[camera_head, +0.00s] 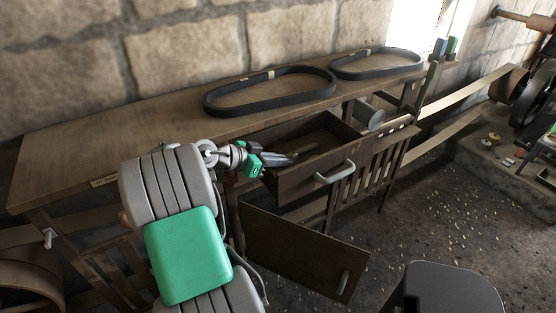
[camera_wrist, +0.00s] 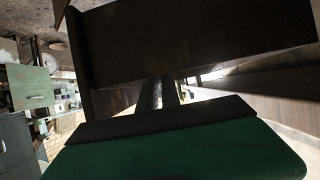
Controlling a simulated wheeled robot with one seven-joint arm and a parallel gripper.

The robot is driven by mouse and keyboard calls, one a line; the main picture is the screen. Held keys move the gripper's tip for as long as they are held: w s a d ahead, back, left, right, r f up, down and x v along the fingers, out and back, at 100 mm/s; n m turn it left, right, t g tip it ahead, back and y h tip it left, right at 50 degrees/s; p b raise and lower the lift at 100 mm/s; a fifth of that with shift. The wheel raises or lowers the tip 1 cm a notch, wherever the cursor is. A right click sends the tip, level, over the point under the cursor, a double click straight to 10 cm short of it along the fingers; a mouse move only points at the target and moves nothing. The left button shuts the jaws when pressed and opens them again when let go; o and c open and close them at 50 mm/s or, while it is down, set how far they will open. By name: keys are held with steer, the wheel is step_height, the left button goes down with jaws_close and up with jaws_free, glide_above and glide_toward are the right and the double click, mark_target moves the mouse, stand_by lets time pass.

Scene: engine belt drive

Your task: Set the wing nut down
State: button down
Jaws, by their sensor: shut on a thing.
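My gripper (camera_head: 290,158) reaches over the left side of the open drawer (camera_head: 312,183) in the workbench in the head view. Its dark fingers are closed together and point right, toward the drawer's inside. In the wrist view the fingers (camera_wrist: 161,94) show as two narrow strips close together, partly hidden by the dark body in front. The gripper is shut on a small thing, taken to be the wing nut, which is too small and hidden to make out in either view. Whether it touches the drawer cannot be told.
Two black belts (camera_head: 270,91) (camera_head: 377,64) lie on the bench top (camera_head: 120,138). A cabinet door (camera_head: 300,252) hangs open below. The left half of the bench top is clear.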

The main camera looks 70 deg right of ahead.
steer(key=shift+f+b, duration=0.45)
steer(key=c, duration=1.6)
jaws_free()
steer(key=shift+o, duration=0.2)
steer(key=shift+r, duration=0.1)
